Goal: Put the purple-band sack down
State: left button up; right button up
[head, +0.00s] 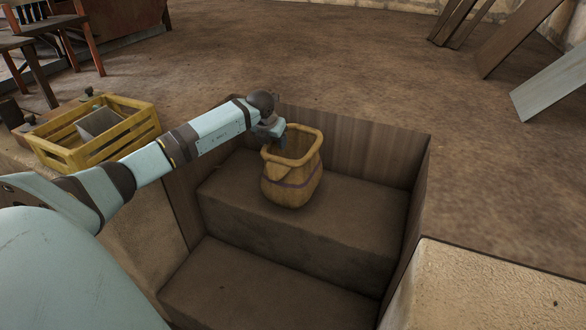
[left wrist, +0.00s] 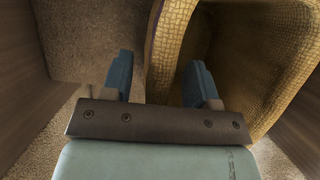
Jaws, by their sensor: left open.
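The purple-band sack (head: 291,177) is a tan woven sack with an open top and a purple band around its lower half. In the head view it stands upright on the upper step in the pit. My left gripper (head: 278,140) is at the sack's left rim, reaching in from the left. In the left wrist view the sack (left wrist: 250,25) fills the upper right. The two blue fingers of my left gripper (left wrist: 157,85) are apart, with the sack's wall edge between them. Whether they touch it, I cannot tell. My right gripper is not in view.
The pit has wood-lined walls (head: 355,145) and a lower step (head: 260,290) in front. A yellow crate (head: 140,125) holding a grey object stands on the left. Wooden chairs (head: 50,40) are at the far left. Leaning boards (head: 510,45) are at the far right.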

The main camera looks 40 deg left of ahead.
pick_arm(q)
grip_shut()
jog(key=shift+r, duration=0.1)
